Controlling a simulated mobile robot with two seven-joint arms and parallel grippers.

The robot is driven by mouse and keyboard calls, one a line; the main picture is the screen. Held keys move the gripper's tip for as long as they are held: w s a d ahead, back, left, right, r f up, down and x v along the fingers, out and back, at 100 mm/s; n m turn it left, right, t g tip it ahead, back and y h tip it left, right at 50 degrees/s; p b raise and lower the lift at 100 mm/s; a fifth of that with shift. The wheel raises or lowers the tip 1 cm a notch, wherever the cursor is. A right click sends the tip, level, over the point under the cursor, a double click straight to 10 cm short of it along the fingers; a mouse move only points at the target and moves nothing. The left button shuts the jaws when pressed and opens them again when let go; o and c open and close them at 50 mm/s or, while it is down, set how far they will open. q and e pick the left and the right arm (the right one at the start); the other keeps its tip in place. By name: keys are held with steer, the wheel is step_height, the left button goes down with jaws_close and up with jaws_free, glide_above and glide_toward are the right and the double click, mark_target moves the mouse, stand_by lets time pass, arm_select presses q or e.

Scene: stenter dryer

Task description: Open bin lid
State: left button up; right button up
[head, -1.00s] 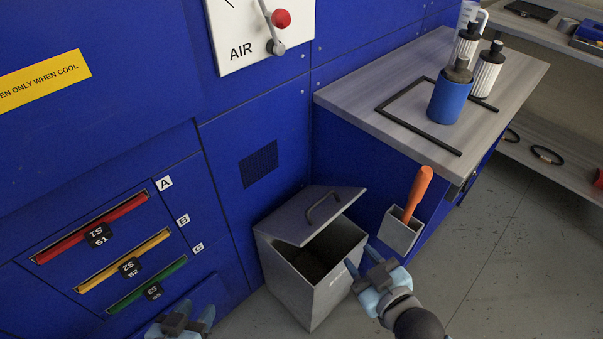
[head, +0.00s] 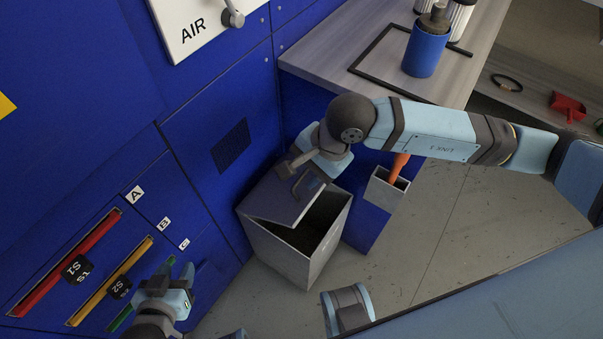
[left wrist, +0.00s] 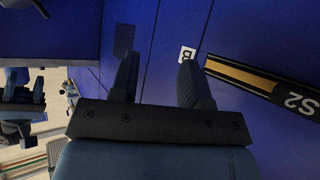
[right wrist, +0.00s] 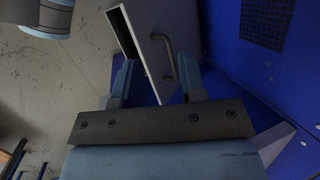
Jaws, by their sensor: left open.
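The grey bin (head: 288,258) stands on the floor against the blue machine. Its lid (head: 280,203) is tilted and partly raised, with a dark gap on the right side. The lid's bar handle (head: 307,183) also shows in the right wrist view (right wrist: 168,56). My right gripper (head: 300,165) is above the lid, close to the handle. In the right wrist view its fingers (right wrist: 158,82) are apart, with the handle seen between them; contact cannot be told. My left gripper (head: 178,277) is open and empty in front of the machine's slots, also in the left wrist view (left wrist: 158,82).
Coloured slots S1 (head: 68,262) and S2 (head: 110,281) lie on the machine at left. A workbench (head: 330,60) bears a blue canister (head: 426,50). A holder (head: 387,190) with an orange handle (head: 399,166) hangs beside the bin. My right arm crosses above it.

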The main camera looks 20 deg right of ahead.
mark_target(300, 180)
steer(key=w+d+t+h, duration=0.1)
steer(key=w+d+h, duration=0.1)
steer(key=w+d, duration=0.15)
steer(key=shift+n, duration=0.4)
steer(key=b+x, duration=0.1)
steer(key=x, duration=1.2)
steer(key=shift+d+f+b, duration=0.1)
steer(key=shift+b, duration=0.3)
jaws_close()
